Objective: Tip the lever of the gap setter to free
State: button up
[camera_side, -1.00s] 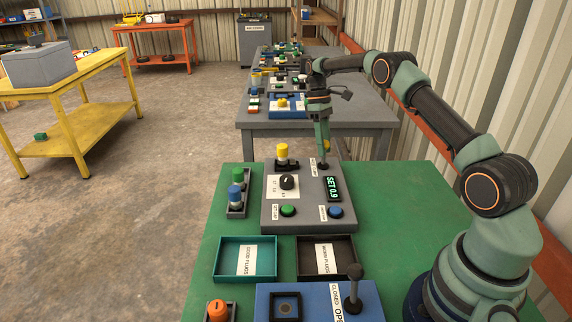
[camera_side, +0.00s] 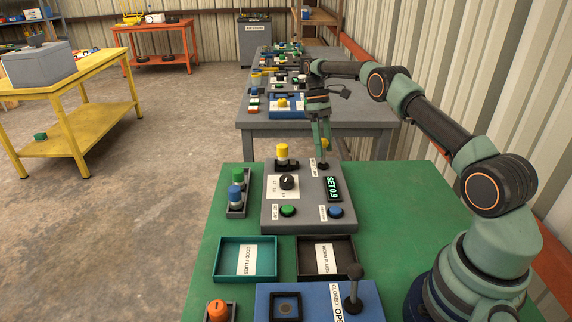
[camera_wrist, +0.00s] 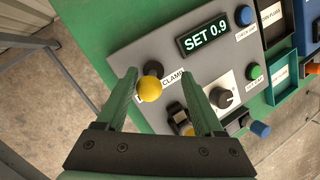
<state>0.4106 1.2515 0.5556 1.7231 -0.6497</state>
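The gap setter (camera_side: 308,211) is a grey box on the green table; its display reads SET 0.9 (camera_wrist: 206,39). Its lever, a yellow ball (camera_wrist: 150,88) on a black base, stands beside a partly hidden label starting CLAMP. In the side view the lever's yellow ball (camera_side: 326,144) shows just behind my fingers. My gripper (camera_wrist: 160,78) is open, its two green fingers on either side of the ball with visible room between. In the side view my gripper (camera_side: 321,158) is low over the box's far right corner. A yellow-topped plug (camera_side: 283,153) stands in a dark holder on the box.
The box also carries a black dial (camera_side: 288,182), a green button (camera_side: 288,210) and a blue button (camera_side: 336,211). A rack (camera_side: 238,207) with green and blue plugs stands left. A teal tray (camera_side: 217,260), a dark tray (camera_side: 353,252) and a blue box (camera_side: 263,302) with a black lever are nearer.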

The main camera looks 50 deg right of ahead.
jog(key=shift+s+a+t, duration=0.2)
jog(key=shift+a+t, duration=0.05)
jog(key=shift+t, duration=0.15)
jog(key=shift+s+a+t+h, duration=0.2)
jog(key=shift+s+t+h, duration=0.05)
jog(key=shift+t+h, duration=0.15)
jog(key=shift+s+a+f+t+h, duration=0.1)
jog(key=shift+s+a+t+h, duration=0.25)
jog(key=shift+t, duration=0.4)
jog(key=shift+s+a+f+t+h, duration=0.1)
jog(key=shift+s+a+t+h, duration=0.15)
jog(key=shift+s+a+t, duration=0.35)
notch_tip(320, 180, up, 13)
jog(key=a, duration=0.2)
jog(key=s+a+r+m+t, duration=0.1)
jog(key=s+a+r+t, duration=0.1)
jog(key=s+a, duration=0.4)
jog(key=s+a+r+m+t, duration=0.1)
jog(key=s+a+r+t, duration=0.1)
jog(key=s+a, duration=0.5)
jog(key=shift+a+r, duration=0.45)
jog(key=shift+r, duration=0.4)
jog(key=shift+t, duration=0.25)
